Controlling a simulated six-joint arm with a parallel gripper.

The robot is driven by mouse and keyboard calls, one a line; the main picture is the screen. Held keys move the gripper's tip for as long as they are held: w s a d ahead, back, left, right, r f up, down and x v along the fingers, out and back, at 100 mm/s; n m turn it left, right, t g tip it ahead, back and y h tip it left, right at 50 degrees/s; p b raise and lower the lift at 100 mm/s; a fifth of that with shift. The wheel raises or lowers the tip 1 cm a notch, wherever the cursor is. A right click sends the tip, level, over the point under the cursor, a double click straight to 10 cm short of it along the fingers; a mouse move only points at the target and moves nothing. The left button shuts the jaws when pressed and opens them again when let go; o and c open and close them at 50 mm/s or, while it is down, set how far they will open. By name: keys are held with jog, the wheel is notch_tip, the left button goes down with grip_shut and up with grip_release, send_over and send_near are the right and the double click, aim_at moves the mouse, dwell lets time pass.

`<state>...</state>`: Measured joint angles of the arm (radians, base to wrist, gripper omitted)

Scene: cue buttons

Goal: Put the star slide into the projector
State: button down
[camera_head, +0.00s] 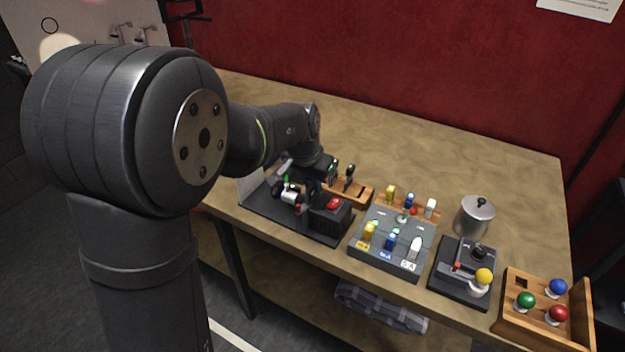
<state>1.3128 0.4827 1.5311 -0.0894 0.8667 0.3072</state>
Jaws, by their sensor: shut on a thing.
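My gripper (318,185) is small in view, low over the left end of the wooden rack and beside the dark base. It is shut on a small dark thing, likely a slide, mostly hidden by the fingers and the wrist; no star mark can be read. The likely projector is the group on the dark base (262,209): a black box with a red button (333,203) and a white cylinder (290,197) to its left. A wooden rack (358,194) behind the box holds at least one dark-handled slide (349,172). I cannot tell if the held thing touches the projector.
To the right stand a grey switch panel (375,263) with coloured handles, a small wooden rack of coloured pieces (425,211), a joystick box (458,287), a metal canister (474,216) and a wooden tray with coloured knobs (510,317). The back of the table (420,150) is clear.

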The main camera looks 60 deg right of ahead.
jog(key=shift+f, duration=0.95)
dwell(0.5)
jog(key=c, duration=1.3)
grip_release()
jog(key=shift+c, duration=0.2)
jog(key=shift+s, duration=0.1)
jog(key=shift+c, duration=0.2)
jog(key=shift+s, duration=0.1)
jog(key=c, duration=0.3)
jog(key=shift+o, duration=0.3)
jog(key=shift+w+r, duration=0.2)
jog(key=shift+r, duration=3.35)
jog(key=shift+f, duration=3.55)
